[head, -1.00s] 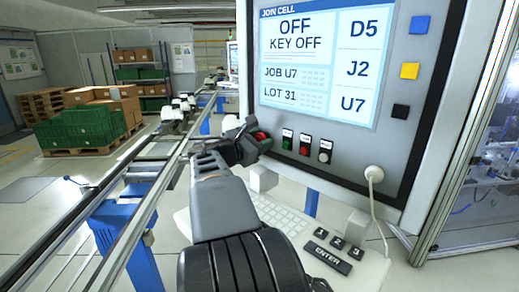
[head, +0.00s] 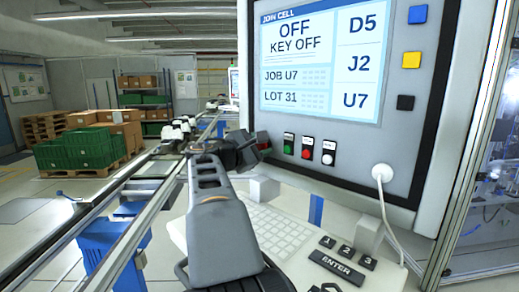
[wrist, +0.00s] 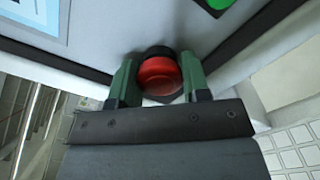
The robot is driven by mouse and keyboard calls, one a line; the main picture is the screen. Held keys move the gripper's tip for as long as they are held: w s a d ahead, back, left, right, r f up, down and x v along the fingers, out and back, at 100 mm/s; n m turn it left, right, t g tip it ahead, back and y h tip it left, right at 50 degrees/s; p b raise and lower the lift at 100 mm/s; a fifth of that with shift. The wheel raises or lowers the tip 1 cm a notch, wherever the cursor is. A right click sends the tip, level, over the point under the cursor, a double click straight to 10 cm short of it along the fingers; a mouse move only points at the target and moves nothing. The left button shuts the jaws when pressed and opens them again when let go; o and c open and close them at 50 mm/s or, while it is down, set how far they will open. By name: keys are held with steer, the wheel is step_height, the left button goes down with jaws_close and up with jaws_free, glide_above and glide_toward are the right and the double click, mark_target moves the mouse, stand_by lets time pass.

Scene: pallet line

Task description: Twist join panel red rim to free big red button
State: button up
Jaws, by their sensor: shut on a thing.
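The big red button (wrist: 158,76) sits on the lower left of the join panel (head: 345,160), with a dark ring above it in the wrist view. My gripper (wrist: 160,84) has a green-padded finger on each side of the red rim and is shut on it. In the head view my gripper (head: 244,150) is at the panel's lower left corner and covers most of the button. The screen (head: 320,65) reads OFF, KEY OFF.
Small green (head: 288,139), red (head: 306,152) and white (head: 327,157) buttons sit just right of my gripper. A keyboard shelf (head: 300,245) juts out below. A white plug with a cable (head: 382,172) is at the panel's lower right. Conveyor rails (head: 135,225) run along the left.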

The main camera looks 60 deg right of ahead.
steer(key=o, duration=0.9)
steer(key=shift+o, duration=0.2)
steer(key=b+v, duration=0.2)
steer(key=v, duration=1.1)
steer(key=shift+a, duration=0.4)
steer(key=shift+w, duration=0.15)
